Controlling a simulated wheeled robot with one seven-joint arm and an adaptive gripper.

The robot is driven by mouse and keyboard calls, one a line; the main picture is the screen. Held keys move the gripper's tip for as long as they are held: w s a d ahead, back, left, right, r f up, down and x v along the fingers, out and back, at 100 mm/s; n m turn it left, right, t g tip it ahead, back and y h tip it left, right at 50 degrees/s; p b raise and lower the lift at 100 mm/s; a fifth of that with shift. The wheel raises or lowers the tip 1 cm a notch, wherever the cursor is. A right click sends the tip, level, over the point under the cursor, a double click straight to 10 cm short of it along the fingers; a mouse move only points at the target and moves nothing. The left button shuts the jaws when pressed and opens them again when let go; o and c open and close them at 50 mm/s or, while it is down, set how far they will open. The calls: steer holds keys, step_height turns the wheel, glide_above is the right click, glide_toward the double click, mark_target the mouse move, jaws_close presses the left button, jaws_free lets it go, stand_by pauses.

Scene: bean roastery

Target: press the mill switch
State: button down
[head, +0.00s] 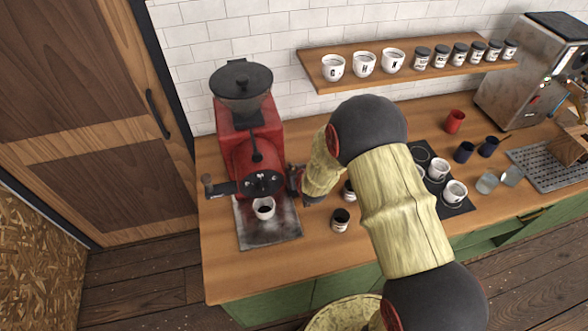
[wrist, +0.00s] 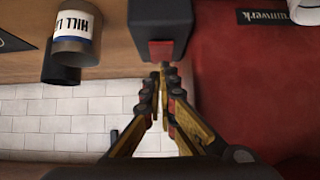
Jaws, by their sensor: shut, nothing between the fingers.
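The red mill (head: 250,150) with a dark hopper stands at the left end of the counter; its red side fills the right of the wrist view (wrist: 245,85). A dark switch box (wrist: 160,20) with a red switch (wrist: 161,51) is on that side of the mill. My gripper (wrist: 161,70) is shut and empty, its fingertips right at the red switch. Whether they touch it, I cannot tell. In the head view, my arm reaches the right side of the mill, and the switch cannot be made out there.
A white cup (head: 263,209) stands on the metal tray (head: 283,228) under the mill. A labelled jar (wrist: 78,35) is close by in the wrist view. A dark-lidded jar (head: 340,220) stands near my arm. A shelf (head: 400,73) with cups and jars hangs behind.

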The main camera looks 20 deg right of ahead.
steer(key=shift+w+f+b, duration=0.25)
steer(key=shift+f+b, duration=0.15)
steer(key=shift+b, duration=0.45)
steer(key=shift+s, duration=0.2)
steer(key=shift+s+f, duration=0.1)
steer(key=shift+s, duration=0.65)
